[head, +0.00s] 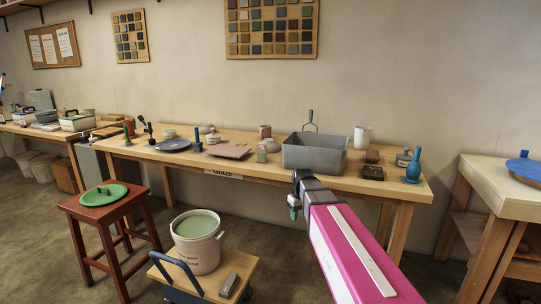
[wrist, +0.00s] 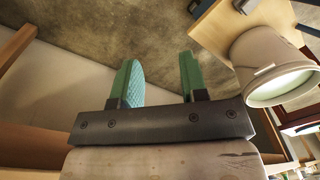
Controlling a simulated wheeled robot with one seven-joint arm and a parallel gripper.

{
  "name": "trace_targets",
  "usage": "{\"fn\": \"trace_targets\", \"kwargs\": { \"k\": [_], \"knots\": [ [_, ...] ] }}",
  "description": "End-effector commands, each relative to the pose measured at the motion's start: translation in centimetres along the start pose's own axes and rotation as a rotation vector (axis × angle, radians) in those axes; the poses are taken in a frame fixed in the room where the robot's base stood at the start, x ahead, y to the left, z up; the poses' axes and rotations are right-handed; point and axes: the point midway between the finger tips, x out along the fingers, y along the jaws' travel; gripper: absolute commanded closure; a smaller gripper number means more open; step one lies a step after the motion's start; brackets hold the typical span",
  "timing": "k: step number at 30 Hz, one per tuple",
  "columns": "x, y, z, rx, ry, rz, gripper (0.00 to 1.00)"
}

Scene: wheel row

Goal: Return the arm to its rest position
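My arm reaches forward in the head view, its pink-and-white link at the lower right. My gripper (head: 293,207) shows at the end of it, in front of the long table's front edge. In the wrist view my gripper (wrist: 158,68) has its two green fingers spread apart, with bare floor seen between them. Nothing is held.
The long table (head: 225,176) carries a grey bin (head: 314,157), a blue vase (head: 413,167) and several pots. The bucket (head: 197,247) stands on a low wheeled cart (head: 240,264). A red stool (head: 88,211) is at left, another table (head: 500,197) at right.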

Motion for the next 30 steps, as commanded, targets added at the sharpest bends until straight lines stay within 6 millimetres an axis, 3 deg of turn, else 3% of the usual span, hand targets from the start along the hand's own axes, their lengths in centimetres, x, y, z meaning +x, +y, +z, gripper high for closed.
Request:
{"fn": "trace_targets", "kwargs": {
  "k": [1,6,13,17,30],
  "knots": [
    [1.6,-0.2,2.9,0.049,-0.009,0.002,0.6],
    [6.1,-0.2,9.4,0.216,-0.02,0.015,0.6],
    [9.9,-0.8,16.5,0.399,-0.03,0.031,0.6],
    [10.9,-1.0,18.4,0.455,-0.032,0.037,0.6],
    [10.9,-1.0,18.4,0.455,-0.032,0.037,0.6]
  ]
}}
